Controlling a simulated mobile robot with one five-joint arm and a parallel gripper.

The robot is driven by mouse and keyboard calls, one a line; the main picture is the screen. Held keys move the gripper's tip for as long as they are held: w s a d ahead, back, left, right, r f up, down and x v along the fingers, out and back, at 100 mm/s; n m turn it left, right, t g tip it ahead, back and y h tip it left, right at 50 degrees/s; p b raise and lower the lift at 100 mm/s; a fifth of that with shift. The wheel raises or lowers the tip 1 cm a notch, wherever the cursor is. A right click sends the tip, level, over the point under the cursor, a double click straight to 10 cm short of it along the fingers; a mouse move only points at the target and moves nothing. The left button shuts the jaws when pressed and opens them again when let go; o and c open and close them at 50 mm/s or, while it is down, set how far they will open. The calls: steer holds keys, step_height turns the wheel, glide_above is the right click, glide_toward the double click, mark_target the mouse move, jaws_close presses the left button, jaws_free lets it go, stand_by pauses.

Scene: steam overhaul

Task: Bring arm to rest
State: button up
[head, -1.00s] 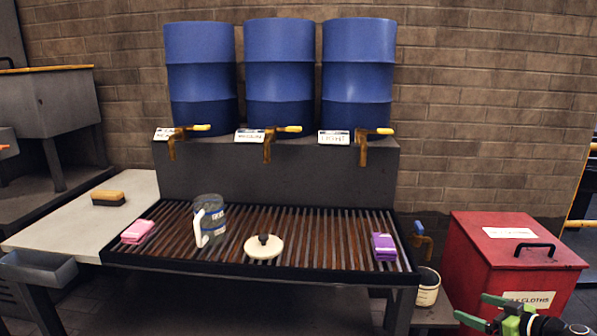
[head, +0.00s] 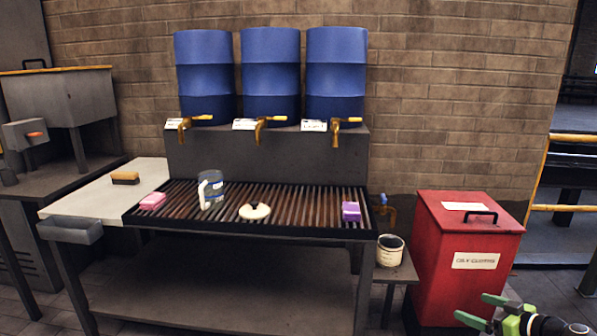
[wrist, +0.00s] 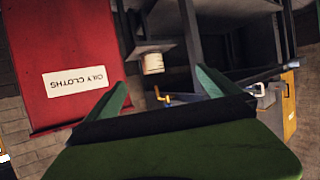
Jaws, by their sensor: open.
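My gripper (head: 490,311) shows at the lower right of the head view, with green fingers spread apart and nothing between them. In the wrist view its two green fingers (wrist: 160,92) also stand apart and empty. In the head view the gripper is in front of the red bin (head: 465,245) labelled for oily cloths, and apart from the grated bench. The same red bin (wrist: 68,60) fills the upper left of the wrist view, which is turned upside down. The rest of my arm is mostly out of the head view.
A slatted bench (head: 290,228) holds a clear jug (head: 212,188), a white lid (head: 255,212), a pink block (head: 152,201) and a purple block (head: 351,211). Blue drums (head: 270,75) with taps stand behind. A pot (head: 390,250) sits on a low stand. Floor shows left of the bin.

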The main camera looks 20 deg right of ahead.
steer(key=w+a+f+n+g+y, duration=0.1)
steer(key=w+a+n+g+y, duration=0.1)
steer(key=w+a, duration=0.6)
steer(key=w+a+f+n+g+y, duration=0.1)
steer(key=w+a+n+y, duration=0.3)
steer(key=a, duration=0.7)
steer(key=w+a+f+n+g, duration=0.1)
steer(key=w+a+g, duration=0.1)
steer(key=w+a, duration=0.65)
steer(key=s+a+f+g+h, duration=0.2)
steer(key=a+f+g, duration=0.15)
steer(key=a, duration=0.55)
steer(key=s+a+f+m+g+h, duration=0.15)
steer(key=a+f, duration=0.25)
steer(key=a, duration=0.5)
steer(key=s+a+f+g+h, duration=0.1)
steer(key=a+f+g+h, duration=0.15)
steer(key=a, duration=0.65)
steer(key=s+d+f+m+h, duration=0.2)
steer(key=d+m, duration=0.5)
steer(key=m, duration=0.1)
step_height(320, 180, up, 38)
steer(key=p, duration=3.7)
steer(key=shift+a+f+g, duration=0.15)
steer(key=shift+a+g, duration=0.15)
steer(key=shift+g, duration=0.15)
